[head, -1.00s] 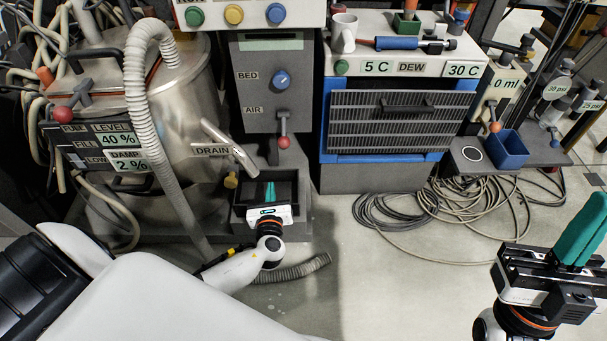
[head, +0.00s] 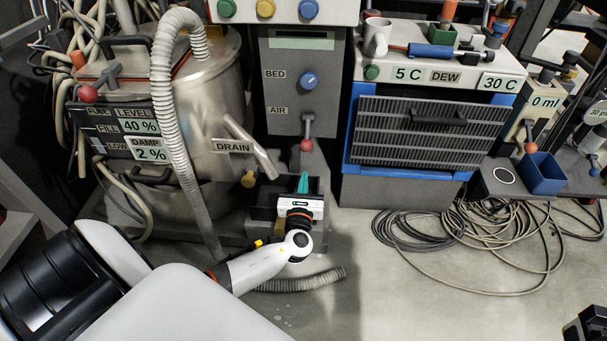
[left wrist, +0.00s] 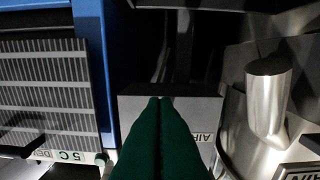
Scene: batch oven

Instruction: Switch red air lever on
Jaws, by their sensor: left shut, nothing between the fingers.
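The air lever is a short grey handle with a red ball (head: 306,145), hanging under the AIR label on the grey control panel (head: 290,105) in the head view. My left gripper (head: 303,182) is just below the red ball, its green fingers pointing up and shut with nothing between them. They look apart from the ball. In the left wrist view the shut green fingers (left wrist: 160,100) point at the grey panel, with the AIR label (left wrist: 207,136) to their right. The lever is not seen there. Only a black corner of my right gripper shows at the head view's bottom right; its fingers are out of frame.
The metal tank (head: 205,100) with its drain pipe (head: 262,158) stands left of the lever. The blue-framed dew unit (head: 350,130) stands to the right. The BED knob (head: 309,80) is above. A corrugated hose (head: 300,283) and coiled cables (head: 450,235) lie on the floor.

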